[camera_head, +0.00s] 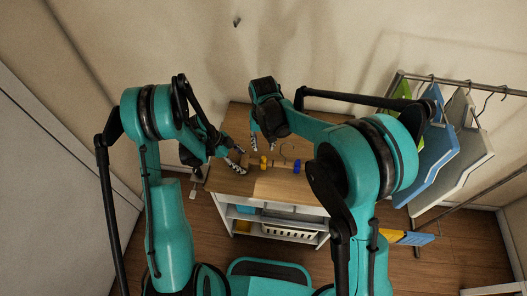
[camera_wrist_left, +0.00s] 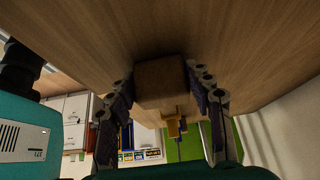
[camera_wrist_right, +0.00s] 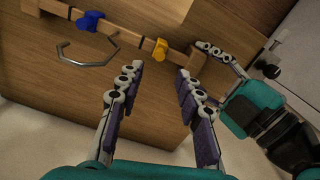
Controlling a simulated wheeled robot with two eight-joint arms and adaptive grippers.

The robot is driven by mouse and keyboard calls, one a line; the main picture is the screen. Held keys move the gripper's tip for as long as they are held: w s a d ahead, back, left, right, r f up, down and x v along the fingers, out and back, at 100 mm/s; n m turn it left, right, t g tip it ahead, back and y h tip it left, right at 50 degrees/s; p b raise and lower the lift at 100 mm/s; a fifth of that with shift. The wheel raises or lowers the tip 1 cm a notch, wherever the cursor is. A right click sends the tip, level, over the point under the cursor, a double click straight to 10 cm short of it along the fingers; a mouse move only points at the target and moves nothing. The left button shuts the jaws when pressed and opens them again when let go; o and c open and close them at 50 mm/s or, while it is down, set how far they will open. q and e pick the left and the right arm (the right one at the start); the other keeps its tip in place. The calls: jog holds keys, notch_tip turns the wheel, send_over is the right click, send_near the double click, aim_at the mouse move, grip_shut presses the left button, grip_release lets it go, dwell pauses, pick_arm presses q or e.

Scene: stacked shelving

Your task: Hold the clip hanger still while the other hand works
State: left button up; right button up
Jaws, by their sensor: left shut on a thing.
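The clip hanger lies on the wooden tabletop, its wooden bar (camera_wrist_right: 128,38) carrying a blue clip (camera_wrist_right: 91,20) and a yellow clip (camera_wrist_right: 160,48). Its metal hook (camera_wrist_right: 88,62) rests to one side of the bar. In the head view the yellow clip (camera_head: 263,162) and blue clip (camera_head: 296,166) show near the table's middle. My left gripper (camera_head: 239,164) is shut on the bar's yellow-clip end (camera_wrist_left: 162,82). My right gripper (camera_head: 264,146) is open and empty, close to the yellow clip; its spread fingers (camera_wrist_right: 160,72) point towards the bar in the right wrist view.
The wooden table (camera_head: 270,185) has shelves below with a white basket (camera_head: 290,233). At the right a metal rail (camera_head: 460,83) holds hanging blue (camera_head: 428,165), white (camera_head: 470,150) and green pieces. A wall stands behind the table. The tabletop around the hanger is mostly clear.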

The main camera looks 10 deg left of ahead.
notch_tip(320, 180, up, 4)
jog(key=shift+f, duration=0.1)
jog(key=shift+c, duration=0.4)
